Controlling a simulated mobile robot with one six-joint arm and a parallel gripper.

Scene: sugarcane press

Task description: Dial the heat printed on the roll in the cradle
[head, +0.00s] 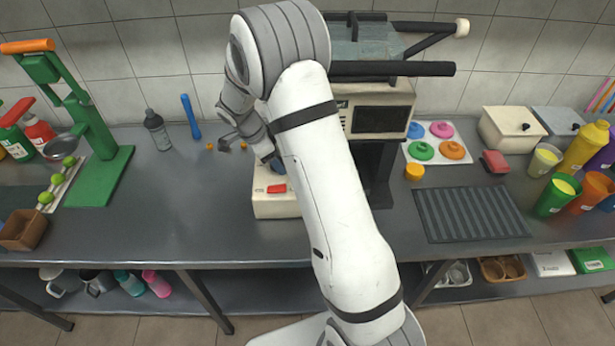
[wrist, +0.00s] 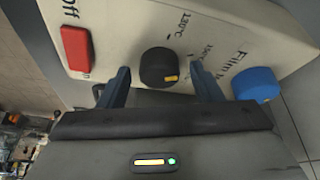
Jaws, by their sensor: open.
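The sealing machine (head: 381,110) stands against the wall, with its cream base (head: 275,207) partly behind my arm. In the wrist view its panel (wrist: 215,35) carries a black knob (wrist: 158,67) with a yellow mark, a red switch (wrist: 75,48) and a blue knob (wrist: 256,84). Printed marks beside the black knob include "off" and "130°C"; others are too small to read surely. My gripper (wrist: 161,75) is open, one finger on each side of the black knob; contact cannot be told. Dark bars (head: 392,68) cross the machine's top; no heat print is legible there.
A green press (head: 75,100) with limes stands at the left. A grey bottle (head: 156,130) and blue tool (head: 190,116) stand behind on the counter. A ribbed black mat (head: 472,214), lid tray (head: 437,140) and cups (head: 557,194) are at the right.

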